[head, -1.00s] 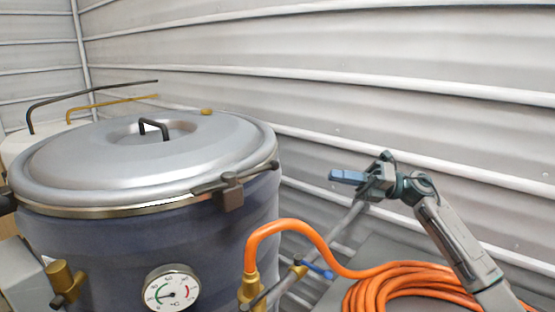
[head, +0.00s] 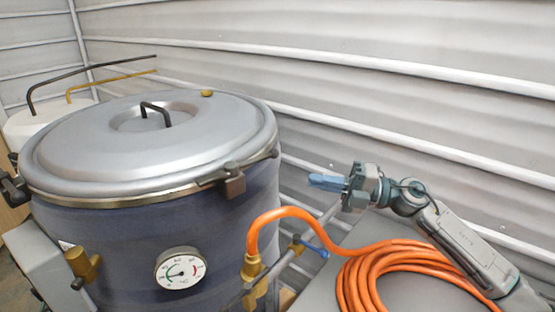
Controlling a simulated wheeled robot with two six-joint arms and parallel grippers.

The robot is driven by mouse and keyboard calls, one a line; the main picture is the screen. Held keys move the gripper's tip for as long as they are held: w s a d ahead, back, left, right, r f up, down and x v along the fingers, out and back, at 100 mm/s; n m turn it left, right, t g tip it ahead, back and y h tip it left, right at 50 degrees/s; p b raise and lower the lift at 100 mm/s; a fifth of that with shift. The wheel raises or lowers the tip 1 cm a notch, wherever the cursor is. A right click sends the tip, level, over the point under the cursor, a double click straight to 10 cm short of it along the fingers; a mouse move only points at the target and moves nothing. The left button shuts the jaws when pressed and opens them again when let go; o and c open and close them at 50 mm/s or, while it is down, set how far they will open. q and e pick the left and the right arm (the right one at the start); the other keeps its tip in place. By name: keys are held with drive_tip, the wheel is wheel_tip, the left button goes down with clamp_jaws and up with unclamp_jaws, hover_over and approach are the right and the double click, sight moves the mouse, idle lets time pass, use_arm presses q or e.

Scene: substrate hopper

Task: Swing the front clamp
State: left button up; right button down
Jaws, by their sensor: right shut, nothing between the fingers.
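The front clamp (head: 233,182) is a dark brown-grey latch at the front right rim of the big drum, with a lever lying along the rim to the right. The drum (head: 120,245) is dark blue-grey and its silver domed lid (head: 80,150) sits on top. Another dark clamp (head: 12,187) shows at the left rim. My right gripper (head: 326,182) is to the right of the drum, apart from the clamp, its blue fingers together and pointing left, with nothing in them. My left gripper is not in view.
An orange hose (head: 300,215) rises from a brass fitting (head: 252,267) and lies coiled on a grey surface below my right arm. A dial gauge (head: 180,270) and a brass tap (head: 82,265) stick out from the drum. Corrugated wall (head: 400,70) stands behind.

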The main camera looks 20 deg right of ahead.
sight(255, 162)
drive_tip(key=p+x, duration=0.2)
drive_tip(key=x, duration=0.1)
drive_tip(key=w+p+x, duration=0.1)
drive_tip(key=p+x, duration=0.1)
drive_tip(key=x, duration=0.1)
drive_tip(key=w+d+p+x, duration=0.1)
drive_tip(key=p+x, duration=0.2)
drive_tip(key=shift+a+r, duration=0.1)
drive_tip(key=shift+r, duration=0.2)
drive_tip(key=shift+w+a+f, duration=0.1)
drive_tip(key=shift+w, duration=0.35)
